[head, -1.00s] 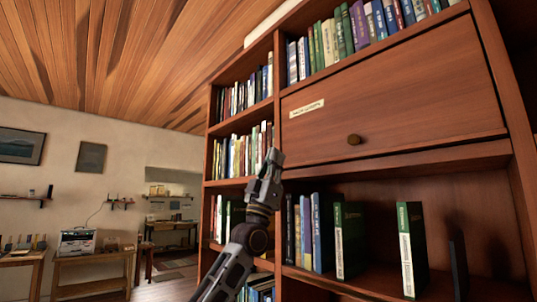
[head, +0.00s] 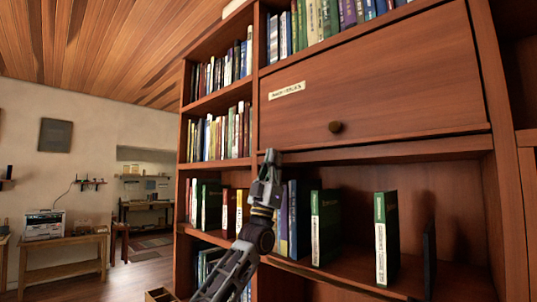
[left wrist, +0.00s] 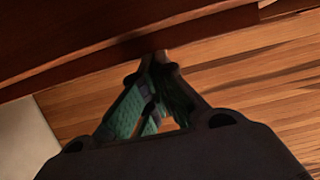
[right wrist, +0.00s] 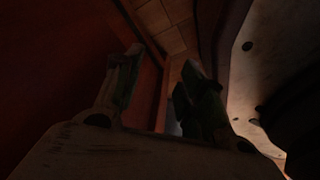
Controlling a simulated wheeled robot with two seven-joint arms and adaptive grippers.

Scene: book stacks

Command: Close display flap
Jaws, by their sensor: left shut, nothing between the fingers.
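The display flap (head: 400,85) is a reddish wooden panel in the upper bookcase, with a dark round knob (head: 336,127) and a pale label (head: 287,91). It hangs down over its compartment, its lower edge near the shelf board; I cannot tell if it is fully flush. My left gripper (head: 271,157) points up, just below the flap's lower left corner. I cannot tell if it touches. In the left wrist view its fingers (left wrist: 160,58) meet at the tips, empty, close to a dark wooden edge. My right gripper (right wrist: 160,70) shows only in the dim right wrist view, fingers apart, holding nothing visible.
Below the flap, an open shelf holds several upright books, including a green one (head: 386,235). Book-filled shelves (head: 220,135) stand left of it, and more books line the shelf above. Open floor (head: 145,275) lies to the left, with a wooden table (head: 65,255) beyond.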

